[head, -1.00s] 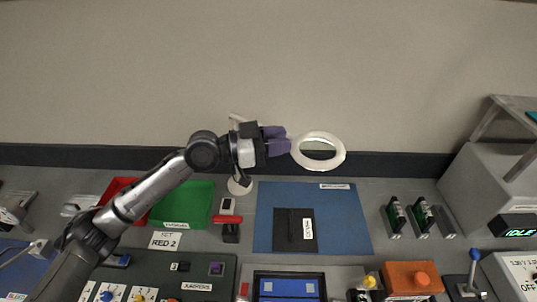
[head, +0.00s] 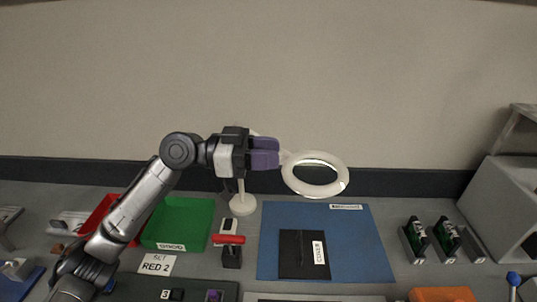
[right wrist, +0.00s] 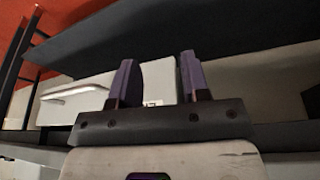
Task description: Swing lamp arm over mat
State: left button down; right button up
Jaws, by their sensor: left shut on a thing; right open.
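The lamp has a white ring head (head: 316,174) that hangs above the back part of the blue mat (head: 375,243) in the head view. Its white round base (head: 243,204) stands on the bench left of the mat. My left gripper (head: 279,154) is shut on the lamp arm just left of the ring; the purple fingers hide most of that arm. My right gripper (right wrist: 157,78) shows only in the right wrist view, open with nothing between its fingers.
A black cover (head: 290,255) lies on the mat. Left of the mat are a red-handled tool (head: 229,240), a green bin (head: 178,222) and a red bin (head: 103,214). In the right wrist view, a white drawer-like box (right wrist: 80,95) lies beyond the fingers.

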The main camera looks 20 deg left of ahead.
dwell(0.3)
pick_arm(q)
jog(key=c, duration=0.8)
grip_release()
jog(key=shift+v, duration=6.9)
